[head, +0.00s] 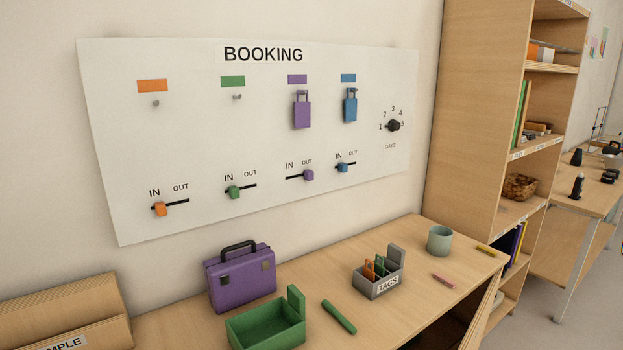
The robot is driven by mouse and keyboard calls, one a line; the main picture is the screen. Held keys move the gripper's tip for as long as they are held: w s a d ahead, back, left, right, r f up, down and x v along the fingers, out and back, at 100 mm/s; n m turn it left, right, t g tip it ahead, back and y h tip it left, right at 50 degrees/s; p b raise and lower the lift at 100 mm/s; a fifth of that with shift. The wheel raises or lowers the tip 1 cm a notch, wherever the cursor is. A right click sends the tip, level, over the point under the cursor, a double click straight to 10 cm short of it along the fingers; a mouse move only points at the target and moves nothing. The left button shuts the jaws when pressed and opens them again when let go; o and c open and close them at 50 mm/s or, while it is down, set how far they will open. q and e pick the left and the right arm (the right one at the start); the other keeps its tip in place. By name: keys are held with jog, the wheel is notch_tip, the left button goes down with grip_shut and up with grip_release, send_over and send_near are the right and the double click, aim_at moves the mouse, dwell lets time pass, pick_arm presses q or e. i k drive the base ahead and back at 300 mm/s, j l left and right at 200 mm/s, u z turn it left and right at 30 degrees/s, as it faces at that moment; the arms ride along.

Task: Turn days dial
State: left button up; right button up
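The days dial (393,126) is a small black knob at the right end of the white BOOKING board (250,200) on the wall. Numbers 1 to 5 arc around it from left to right, and the word DAYS is printed below. Which number the knob points at is too small to tell. Neither of my grippers is in the head view, and nothing touches the dial.
Purple and blue tags (302,112) hang on the board, above several coloured IN/OUT sliders. Below, the table (310,310) holds a purple case (240,278), a green box (265,325), a grey TAGS box (378,280) and a cup (440,240). A tall shelf (475,110) stands right of the board.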

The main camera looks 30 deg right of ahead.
aim_at(393, 126)
jog(key=z, duration=1.45)
jog(key=i+l, duration=0.25)
jog(key=l, duration=0.15)
jog(key=i+l+u, duration=0.15)
jog(key=i+l, duration=0.4)
jog(key=l, duration=0.25)
jog(key=i+l+u, duration=0.1)
jog(key=i+l, duration=0.15)
jog(key=l, duration=0.2)
jog(key=i+l+u, duration=0.1)
jog(key=l, duration=0.3)
jog(key=i+l, duration=0.3)
jog(key=l, duration=0.2)
jog(key=i+l+u, duration=0.15)
jog(key=l, duration=0.3)
jog(key=i+l, duration=0.3)
jog(key=l, duration=0.15)
